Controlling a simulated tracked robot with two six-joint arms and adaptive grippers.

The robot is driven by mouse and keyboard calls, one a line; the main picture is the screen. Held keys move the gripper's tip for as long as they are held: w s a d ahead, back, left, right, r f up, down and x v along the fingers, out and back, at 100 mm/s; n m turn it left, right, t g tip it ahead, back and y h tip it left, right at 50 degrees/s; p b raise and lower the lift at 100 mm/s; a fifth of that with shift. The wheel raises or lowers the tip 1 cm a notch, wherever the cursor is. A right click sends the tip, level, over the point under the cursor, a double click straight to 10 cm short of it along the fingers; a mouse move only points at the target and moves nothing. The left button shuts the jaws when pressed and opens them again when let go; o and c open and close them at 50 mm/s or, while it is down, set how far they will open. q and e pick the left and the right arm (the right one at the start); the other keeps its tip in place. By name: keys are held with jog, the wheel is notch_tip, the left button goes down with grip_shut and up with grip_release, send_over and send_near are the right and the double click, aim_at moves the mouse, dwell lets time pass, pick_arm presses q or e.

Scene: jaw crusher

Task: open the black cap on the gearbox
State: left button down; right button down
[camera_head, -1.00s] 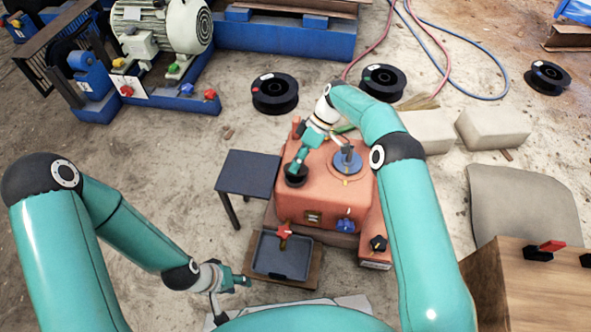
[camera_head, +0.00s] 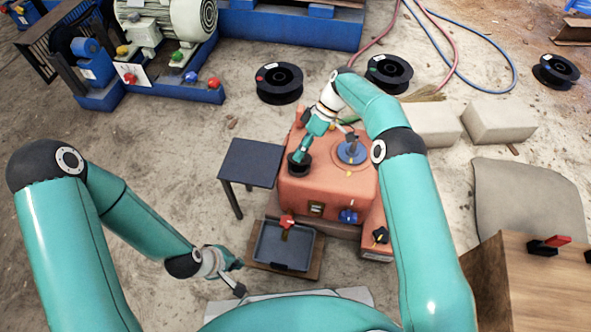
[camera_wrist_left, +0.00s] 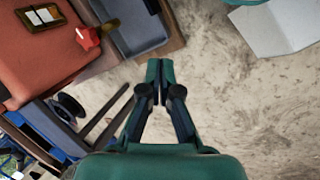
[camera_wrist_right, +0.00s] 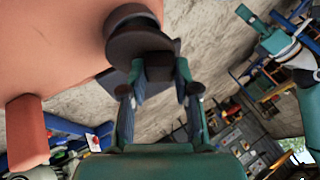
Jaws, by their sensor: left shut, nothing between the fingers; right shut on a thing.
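The orange gearbox (camera_head: 333,188) stands in the middle of the head view. The round black cap (camera_head: 298,168) is at the left of its top; in the right wrist view the cap (camera_wrist_right: 135,38) shows as dark stacked discs beside the orange housing. My right gripper (camera_head: 302,153) reaches it from above. In the right wrist view the right gripper (camera_wrist_right: 160,78) is shut on the dark cap part between its fingers. Whether the cap has turned or lifted cannot be told. My left gripper (camera_head: 238,278) is shut and empty, low and left of the tray; its fingertips (camera_wrist_left: 160,70) meet in the left wrist view.
A small dark table (camera_head: 250,162) stands left of the gearbox. A grey tray (camera_head: 284,267) lies in front of it, below a red-handled tap (camera_head: 288,221). Black spools (camera_head: 279,83) and pale blocks (camera_head: 498,121) lie behind. A wooden box (camera_head: 530,285) is at the right.

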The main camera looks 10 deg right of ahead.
jog(key=shift+w+d, duration=0.15)
pick_arm(q)
jog(key=w+r+n+t+y, duration=0.1)
jog(key=w+r+n+t, duration=0.15)
jog(key=w+n, duration=0.4)
jog(key=w+a+r+n+t+y, duration=0.15)
jog(key=w+n+t, duration=0.25)
jog(key=n, duration=0.5)
jog(key=w+d+r+n+t, duration=0.1)
jog(key=w+r+n+t, duration=0.2)
jog(key=w+n, duration=0.3)
jog(key=s+d+r+n+t+h, duration=0.1)
jog(key=s+d+r+n+h, duration=0.1)
jog(key=d, duration=0.6)
jog(key=s+d+r+n+t+h, duration=0.1)
jog(key=s+d+t+h, duration=0.1)
jog(key=d, duration=0.6)
jog(key=shift+g+y, duration=0.25)
jog(key=x, duration=0.9)
jog(key=shift+w+a, duration=0.1)
jog(key=shift+w, duration=0.35)
